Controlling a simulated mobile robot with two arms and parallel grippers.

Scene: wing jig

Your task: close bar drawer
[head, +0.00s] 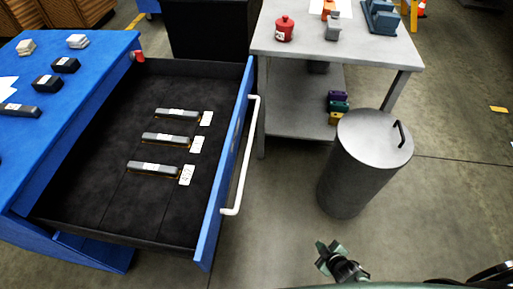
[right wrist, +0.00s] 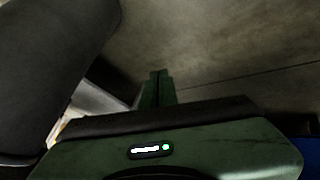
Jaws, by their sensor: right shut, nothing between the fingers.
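The bar drawer (head: 100,110) is pulled well out of the blue cabinet (head: 105,60) at the left of the head view. Its blue front (head: 228,160) carries a long white handle (head: 243,160) on the outer side. My left gripper is not in view.
A grey lidded bin (head: 350,180) stands right of the drawer. A grey table (head: 300,50) behind it holds a red weight (head: 284,28) and other parts. Floor between the drawer front and the bin is clear.

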